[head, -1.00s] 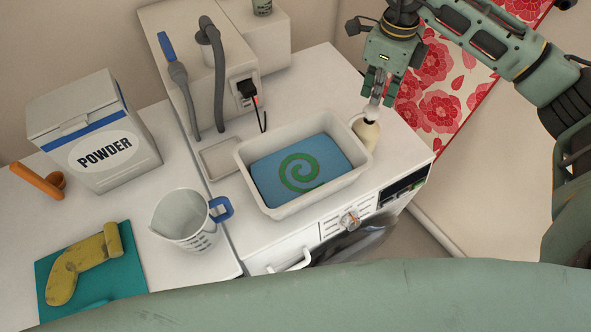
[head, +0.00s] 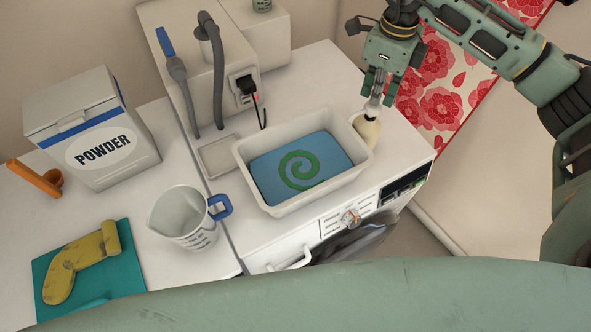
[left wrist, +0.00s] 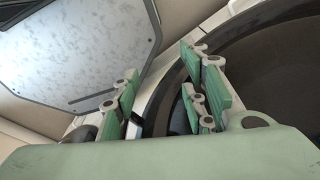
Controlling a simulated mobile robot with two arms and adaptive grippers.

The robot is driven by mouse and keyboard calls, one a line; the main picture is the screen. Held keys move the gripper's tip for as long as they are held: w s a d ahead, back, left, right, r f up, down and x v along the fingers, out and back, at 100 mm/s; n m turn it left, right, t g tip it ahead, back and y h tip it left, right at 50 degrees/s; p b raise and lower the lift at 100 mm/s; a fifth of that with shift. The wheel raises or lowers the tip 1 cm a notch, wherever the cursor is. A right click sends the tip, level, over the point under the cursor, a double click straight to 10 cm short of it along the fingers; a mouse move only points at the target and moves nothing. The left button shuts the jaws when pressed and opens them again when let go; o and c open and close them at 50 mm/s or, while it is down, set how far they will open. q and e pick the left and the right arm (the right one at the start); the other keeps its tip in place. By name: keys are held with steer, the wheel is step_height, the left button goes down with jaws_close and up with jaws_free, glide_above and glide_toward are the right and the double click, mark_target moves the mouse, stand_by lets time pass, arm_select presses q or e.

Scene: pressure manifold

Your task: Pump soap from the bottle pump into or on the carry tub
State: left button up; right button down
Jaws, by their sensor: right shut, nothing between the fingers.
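The carry tub (head: 262,199) is a white rectangular basin holding blue liquid with a green spiral in it. It stands on the white washer top. The soap bottle (head: 368,130) is cream, rounded and upright just right of the tub, with its pump head (head: 352,112) pointing toward the tub. My right gripper (head: 374,104) is shut, pointing down right above the bottle's pump, its fingertips at or very near the pump top. Whether they touch is hard to tell. My left gripper (left wrist: 160,105) shows only in the left wrist view, its fingers spread apart with nothing between them.
A powder box (head: 90,130), a measuring jug (head: 180,215) with a blue handle, and a yellow tool on a teal mat (head: 128,275) stand left. A beige machine with hoses (head: 180,60) is behind the tub. The washer top behind the bottle is clear.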

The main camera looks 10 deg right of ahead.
steer(key=shift+f+b, duration=0.85)
steer(key=shift+f, duration=0.3)
steer(key=shift+r, duration=0.2)
steer(key=shift+r+p, duration=0.9)
steer(key=shift+r, duration=0.65)
steer(key=shift+f, duration=0.1)
